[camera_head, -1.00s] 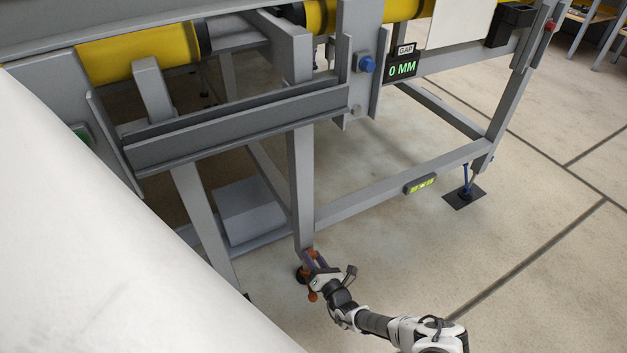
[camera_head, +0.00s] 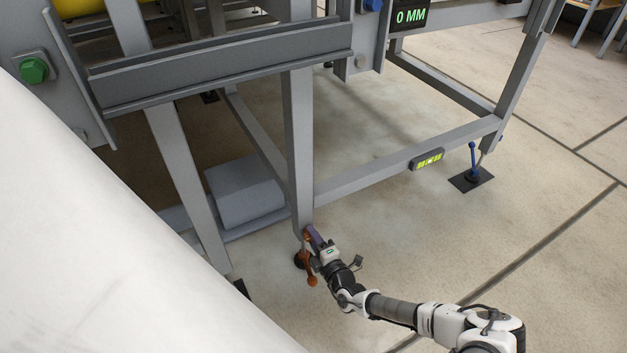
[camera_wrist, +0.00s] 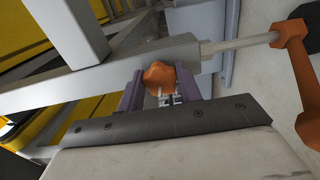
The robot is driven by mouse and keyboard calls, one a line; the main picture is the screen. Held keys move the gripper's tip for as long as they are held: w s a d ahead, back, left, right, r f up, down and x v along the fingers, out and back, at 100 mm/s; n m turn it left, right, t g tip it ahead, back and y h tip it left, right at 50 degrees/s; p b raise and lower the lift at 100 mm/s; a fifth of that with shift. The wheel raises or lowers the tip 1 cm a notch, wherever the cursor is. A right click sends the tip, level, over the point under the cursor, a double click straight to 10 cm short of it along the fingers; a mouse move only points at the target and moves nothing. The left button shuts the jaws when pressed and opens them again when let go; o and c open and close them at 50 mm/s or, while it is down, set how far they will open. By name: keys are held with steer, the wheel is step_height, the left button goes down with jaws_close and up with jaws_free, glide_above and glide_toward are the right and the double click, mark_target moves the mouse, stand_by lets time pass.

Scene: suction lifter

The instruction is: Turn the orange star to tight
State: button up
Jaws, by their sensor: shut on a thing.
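The orange star (camera_wrist: 158,75) is a small lobed knob near the middle of the wrist view. The two purple fingers of my gripper (camera_wrist: 161,84) stand on either side of it and are shut on it. In the head view my gripper (camera_head: 314,239) is low at the foot of the near grey leg, and the star is mostly hidden by the fingers there. An orange lever (camera_wrist: 293,50) on a pale rod shows at the right of the wrist view. It also shows in the head view (camera_head: 311,277), just below my gripper.
Grey frame legs (camera_head: 299,150) and a low crossbar (camera_head: 370,182) with a yellow-green level (camera_head: 427,160) stand close by. A blue-handled foot (camera_head: 473,170) is at right. A large white surface (camera_head: 90,250) fills the lower left. Floor at right is open.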

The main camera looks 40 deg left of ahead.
steer(key=shift+f+m+b, duration=0.15)
steer(key=shift+m+b, duration=1.35)
steer(key=shift+b, duration=0.3)
steer(key=o, duration=1)
steer(key=p+v, duration=0.2)
steer(key=v, duration=1.1)
steer(key=shift+s+d, duration=0.2)
steer(key=shift+d, duration=0.15)
